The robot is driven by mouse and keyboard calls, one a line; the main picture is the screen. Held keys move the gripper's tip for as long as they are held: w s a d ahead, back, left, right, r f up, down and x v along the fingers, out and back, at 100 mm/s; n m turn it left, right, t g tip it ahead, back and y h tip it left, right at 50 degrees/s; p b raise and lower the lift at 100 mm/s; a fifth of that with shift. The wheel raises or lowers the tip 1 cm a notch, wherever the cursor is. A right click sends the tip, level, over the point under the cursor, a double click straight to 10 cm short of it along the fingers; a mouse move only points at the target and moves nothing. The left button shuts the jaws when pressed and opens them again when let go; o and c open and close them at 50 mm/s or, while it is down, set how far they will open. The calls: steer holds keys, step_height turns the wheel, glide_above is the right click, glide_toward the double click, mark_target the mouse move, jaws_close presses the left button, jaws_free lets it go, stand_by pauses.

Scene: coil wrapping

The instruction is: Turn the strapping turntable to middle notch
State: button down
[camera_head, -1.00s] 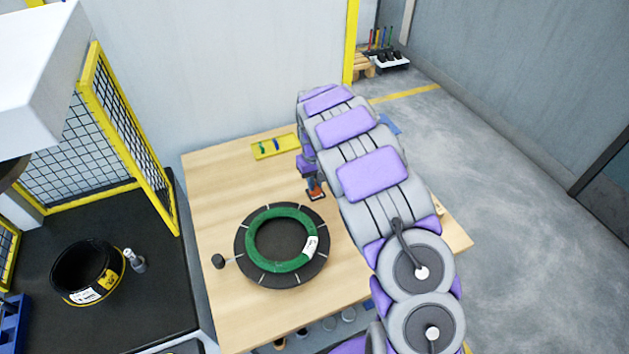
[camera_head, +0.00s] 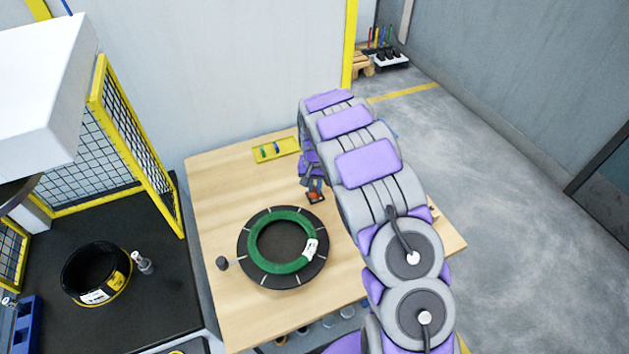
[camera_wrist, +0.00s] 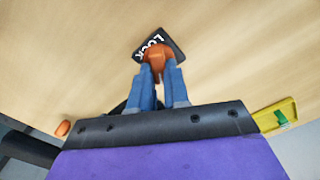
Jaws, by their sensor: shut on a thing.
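The strapping turntable (camera_head: 314,270) is a black disc with white marks around its rim, on the wooden table. A green coil (camera_head: 262,263) with a white label lies flat on it. A dark knob (camera_head: 222,263) on a thin rod sticks out of its left side. My gripper (camera_head: 315,192) is beyond the turntable's upper right edge, apart from it. In the wrist view my gripper (camera_wrist: 159,82) has its blue fingers shut on an orange lever (camera_wrist: 157,58), which stands at a black plate (camera_wrist: 172,39) marked "LOCK". The lever's base is partly hidden.
A yellow tray (camera_head: 276,150) with small green and blue items lies at the table's back. A black bench (camera_head: 150,310) at left holds a black coil (camera_head: 88,292) with yellow labels and a small metal-topped item (camera_head: 143,263). The table's (camera_head: 215,190) left part is clear.

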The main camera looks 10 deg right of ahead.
steer(key=m+p, duration=0.1)
steer(key=m, duration=0.4)
steer(key=shift+s+d+r+m+p, duration=0.1)
steer(key=shift+m+p, duration=0.2)
steer(key=shift+p, duration=0.1)
steer(key=m, duration=0.5)
steer(key=shift+p, duration=0.4)
